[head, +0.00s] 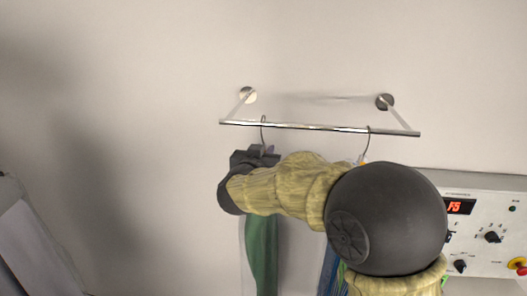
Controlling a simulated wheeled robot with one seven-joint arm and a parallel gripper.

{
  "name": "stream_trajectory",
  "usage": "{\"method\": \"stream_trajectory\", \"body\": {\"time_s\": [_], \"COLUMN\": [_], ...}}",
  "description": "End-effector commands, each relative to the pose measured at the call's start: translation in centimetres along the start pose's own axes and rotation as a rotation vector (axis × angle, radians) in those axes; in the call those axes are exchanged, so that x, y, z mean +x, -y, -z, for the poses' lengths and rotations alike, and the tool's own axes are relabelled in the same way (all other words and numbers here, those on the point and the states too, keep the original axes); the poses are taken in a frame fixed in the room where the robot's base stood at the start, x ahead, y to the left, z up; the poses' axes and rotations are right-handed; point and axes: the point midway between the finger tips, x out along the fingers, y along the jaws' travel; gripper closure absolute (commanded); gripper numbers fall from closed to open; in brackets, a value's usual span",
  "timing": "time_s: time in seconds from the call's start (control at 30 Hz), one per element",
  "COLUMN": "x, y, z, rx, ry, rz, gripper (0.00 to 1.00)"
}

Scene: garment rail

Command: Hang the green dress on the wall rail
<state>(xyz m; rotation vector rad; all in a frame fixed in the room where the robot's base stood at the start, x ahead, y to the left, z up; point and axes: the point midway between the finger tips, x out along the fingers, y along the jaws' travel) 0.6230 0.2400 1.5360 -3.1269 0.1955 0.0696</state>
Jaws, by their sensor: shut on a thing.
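The wall rail (320,127) is a thin metal bar on two brackets fixed to the pale wall. My gripper (262,153) is just below the left part of the rail, shut on the hanger of the green dress. The hanger's hook (263,135) rises from the jaws and overlaps the rail near its left end; I cannot tell whether it bears on the bar. The green dress (262,255) hangs down below my gripper. My arm hides its upper part and the rest of the hanger.
A second hanger hook (367,145) is on the rail towards the right. Blue garment fabric (329,272) shows below, mostly hidden by my arm. A control panel (485,225) with knobs and a red display stands at the right. The wall left of the rail is clear.

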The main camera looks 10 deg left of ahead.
Motion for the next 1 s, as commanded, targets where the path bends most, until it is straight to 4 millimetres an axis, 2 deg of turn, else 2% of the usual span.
{"method": "stream_trajectory", "body": {"time_s": [0.67,0.7,0.8,1.0], "x": [0.05,0.05,0.05,0.05], "y": [-0.04,-0.03,-0.03,-0.03], "z": [-0.65,-0.64,-0.67,-0.75], "rx": [0.000,0.000,0.000,0.000], "ry": [-0.003,-0.003,-0.003,-0.001], "rz": [0.000,0.000,0.000,0.000], "gripper": [1.00,0.72,0.54,0.54]}}
